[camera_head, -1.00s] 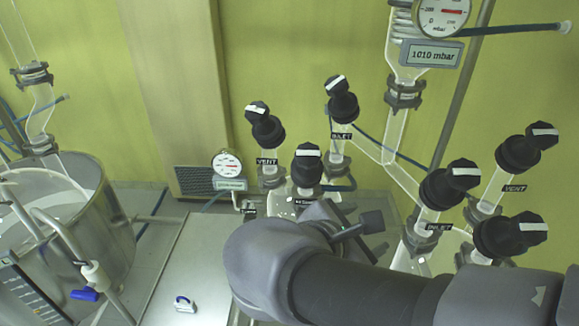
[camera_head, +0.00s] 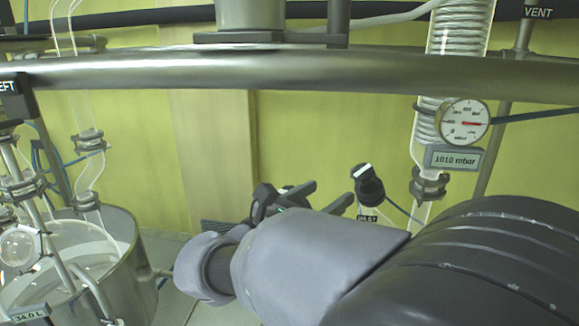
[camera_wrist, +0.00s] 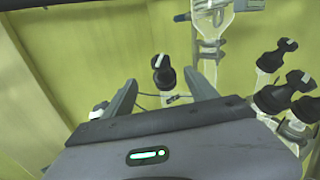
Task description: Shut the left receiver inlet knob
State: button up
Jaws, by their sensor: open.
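The left receiver inlet knob (camera_head: 367,185) is black with a white stripe on top and a partly hidden "INLET" label below it. It stands just right of the fingertips of my gripper (camera_head: 331,192) in the head view, with a gap. What looks like the same knob (camera_wrist: 162,72) shows in the wrist view between the tips of my open, empty gripper (camera_wrist: 161,79). I see no contact, and its depth beyond the fingers is hard to tell. Another black knob (camera_wrist: 98,110) is partly hidden behind the left finger.
Several black knobs (camera_wrist: 273,56) stand to the right in the wrist view. A glass coil column with a gauge (camera_head: 463,121) and a display (camera_head: 452,158) is right of the inlet knob. A metal rail (camera_head: 300,72) crosses above my arm. A steel vessel (camera_head: 128,250) stands at left.

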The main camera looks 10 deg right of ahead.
aim_at(362, 170)
jog(key=x, duration=1.5)
jog(key=shift+w+d+f, duration=0.15)
jog(key=shift+w+f, duration=0.05)
jog(key=shift+s, duration=0.1)
jog(key=c, duration=1.4)
jog(key=shift+m+g, duration=0.3)
jog(key=shift+m, duration=0.1)
jog(key=m+g+h+p, duration=0.2)
jog(key=m+g, duration=0.1)
jog(key=m, duration=0.1)
jog(key=shift+r+g+p, duration=0.15)
jog(key=shift+g+p, duration=0.15)
jog(key=shift+m+g+h+p, duration=0.3)
jog(key=shift+m+g+p, duration=0.7)
jog(key=shift+m+p, duration=0.2)
jog(key=shift+m+g+p, duration=0.7)
